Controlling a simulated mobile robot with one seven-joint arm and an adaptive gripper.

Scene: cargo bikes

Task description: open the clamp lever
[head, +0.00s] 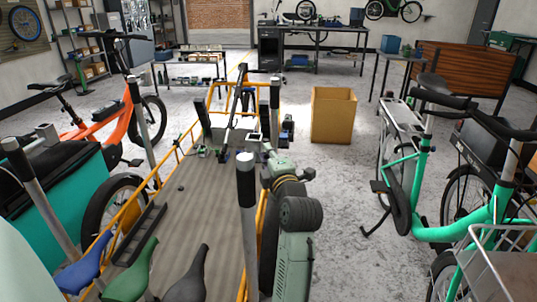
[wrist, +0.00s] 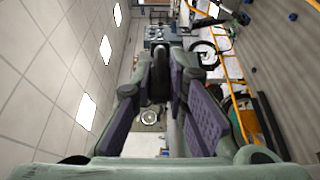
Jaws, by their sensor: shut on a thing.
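My gripper (wrist: 161,80) is shut on a dark, narrow part, which I take to be the clamp lever (wrist: 160,72). It stands between the two purple-padded fingers in the wrist view. In the head view, my gripper (head: 262,156) is at the right rail of the yellow-railed cargo bed, beside a small grey block. The lever cannot be made out there; the gripper and arm cover that spot. The wrist picture is turned sideways, and the lever's base and exact angle are unclear.
Dark posts with silver tops, one close in front (head: 247,205) and one behind (head: 275,105), stand along the cargo bed (head: 190,215). A yellow box (head: 333,115) is behind right. A green bike (head: 440,190) is right, an orange bike (head: 105,115) left.

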